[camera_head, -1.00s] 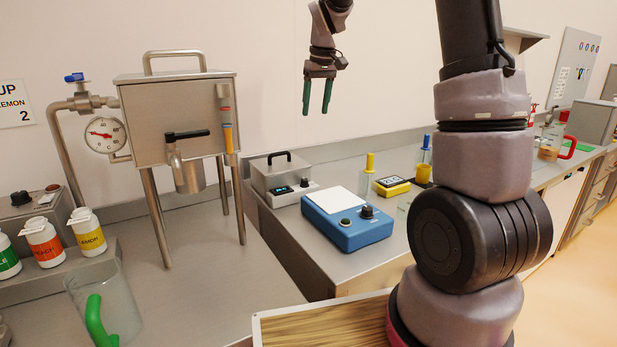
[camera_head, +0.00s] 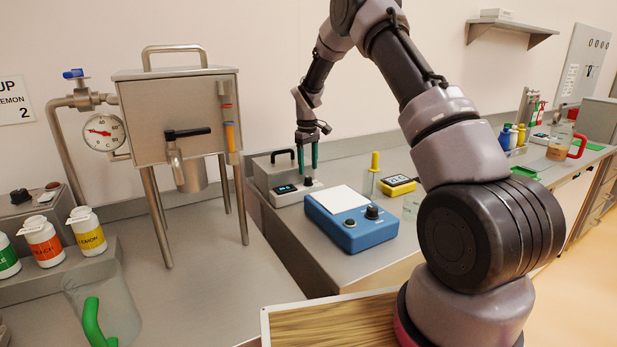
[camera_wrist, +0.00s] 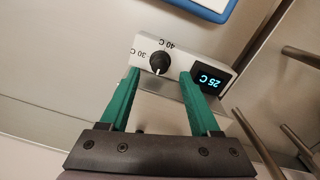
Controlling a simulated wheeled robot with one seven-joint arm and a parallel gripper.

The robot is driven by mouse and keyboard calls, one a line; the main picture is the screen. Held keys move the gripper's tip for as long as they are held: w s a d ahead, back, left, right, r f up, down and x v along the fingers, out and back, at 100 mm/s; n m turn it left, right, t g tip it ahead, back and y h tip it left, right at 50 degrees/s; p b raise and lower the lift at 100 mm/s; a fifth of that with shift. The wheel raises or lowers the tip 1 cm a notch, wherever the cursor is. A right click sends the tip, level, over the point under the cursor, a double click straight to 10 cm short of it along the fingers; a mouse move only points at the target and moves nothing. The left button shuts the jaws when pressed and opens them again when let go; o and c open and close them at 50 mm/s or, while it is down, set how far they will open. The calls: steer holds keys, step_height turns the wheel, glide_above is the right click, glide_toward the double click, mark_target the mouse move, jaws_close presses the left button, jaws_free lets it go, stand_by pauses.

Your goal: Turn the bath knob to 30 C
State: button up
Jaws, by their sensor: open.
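The bath (camera_head: 262,175) is a steel box with a dark handle on its lid and a pale control panel at its front. In the wrist view the panel (camera_wrist: 186,46) carries a black knob (camera_wrist: 159,63) with a white pointer line, marks "30 C" and "40 C", and a lit display (camera_wrist: 208,80) reading 25 C. My gripper (camera_head: 307,169) points down over the panel in the head view. In the wrist view its two green fingers (camera_wrist: 158,75) are open, one on each side of the knob. I cannot tell whether they touch it.
A blue device (camera_head: 350,222) with a white top plate stands just right of the bath. Behind it are a yellow-capped cylinder (camera_head: 373,170) and a yellow meter (camera_head: 398,186). The steel hopper (camera_head: 180,110) stands to the left. The near left counter has free room.

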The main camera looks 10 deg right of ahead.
mark_target(308, 178)
steer(key=shift+f, duration=2.25)
steer(key=shift+c, duration=0.3)
jaws_close()
steer(key=shift+m, duration=0.4)
steer(key=m, duration=0.4)
steer(key=shift+m, duration=0.3)
steer(key=m, duration=0.4)
steer(key=shift+m, duration=0.6)
